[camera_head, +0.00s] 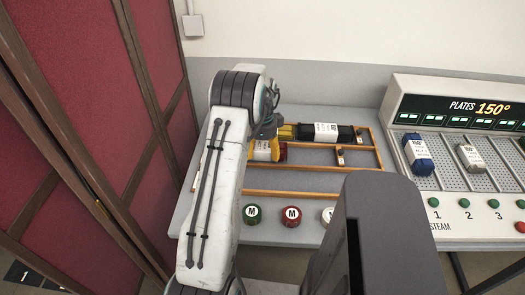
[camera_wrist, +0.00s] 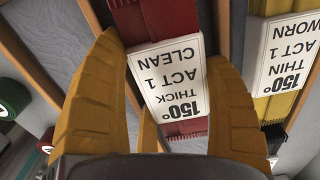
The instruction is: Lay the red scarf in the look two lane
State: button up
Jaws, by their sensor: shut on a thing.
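In the wrist view, the red scarf (camera_wrist: 187,127) has a white label reading 150°, thick, act 1, clean. My gripper (camera_wrist: 163,60) has its yellow fingers on either side of the scarf and is shut on it. The arm hides part of the rack. No lane name is readable, so I cannot tell which lane is look two.
A yellow scarf (camera_wrist: 277,108) labelled thin, act 1, worn lies right beside the red one. A dark labelled piece (camera_head: 345,134) lies on the rack. A plate machine (camera_head: 460,120) stands right, a red screen (camera_head: 90,70) left.

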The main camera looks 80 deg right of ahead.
aim_at(263, 148)
jog(key=o, duration=1.3)
jog(key=shift+c, duration=0.2)
jog(key=shift+r, duration=0.1)
notch_tip(263, 148, up, 12)
